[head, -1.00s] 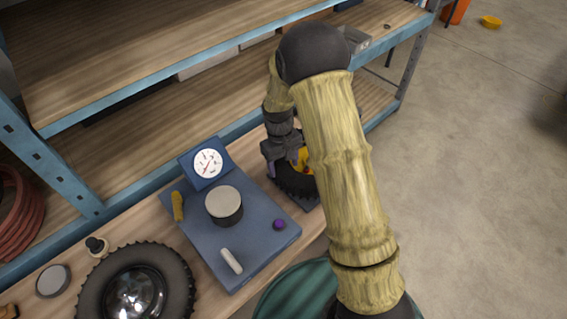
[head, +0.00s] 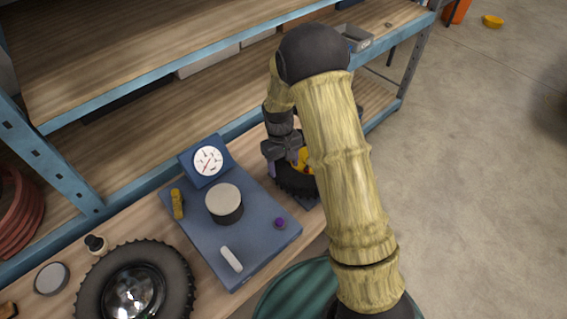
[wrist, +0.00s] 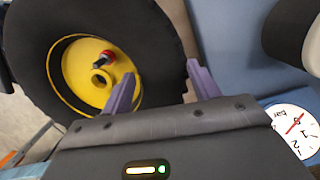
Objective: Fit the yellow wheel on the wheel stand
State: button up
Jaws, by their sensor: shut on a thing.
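The yellow wheel, with a black tyre (head: 290,184), is beyond my arm in the head view, partly hidden by it. In the wrist view its yellow hub (wrist: 82,91) and tyre (wrist: 165,35) fill the upper left. My gripper (wrist: 160,71) is shut on the tyre, one purple finger on the hub side and one outside. In the head view my gripper (head: 287,148) is at the wheel's left. A red-tipped pin (wrist: 105,59) shows inside the hub beside its centre ring. A dark blue edge (head: 311,205) shows under the wheel; I cannot tell if this is the wheel stand.
A blue bench unit (head: 255,235) with a dial (head: 208,160) and a round grey-topped block (head: 224,202) stands left of the wheel. A large black tyre (head: 178,275) lies at the lower left. A blue shelf frame (head: 150,183) runs behind. The floor on the right is open.

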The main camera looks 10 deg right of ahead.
jog(key=shift+f+b, duration=1.05)
jog(key=shift+f, duration=0.5)
dwell(0.9)
jog(key=o, duration=1.8)
jog(key=shift+s, duration=0.1)
jog(key=shift+r+p, duration=1.1)
jog(key=shift+r, duration=0.4)
jog(key=shift+r+p, duration=2.45)
jog(key=shift+r, duration=1.05)
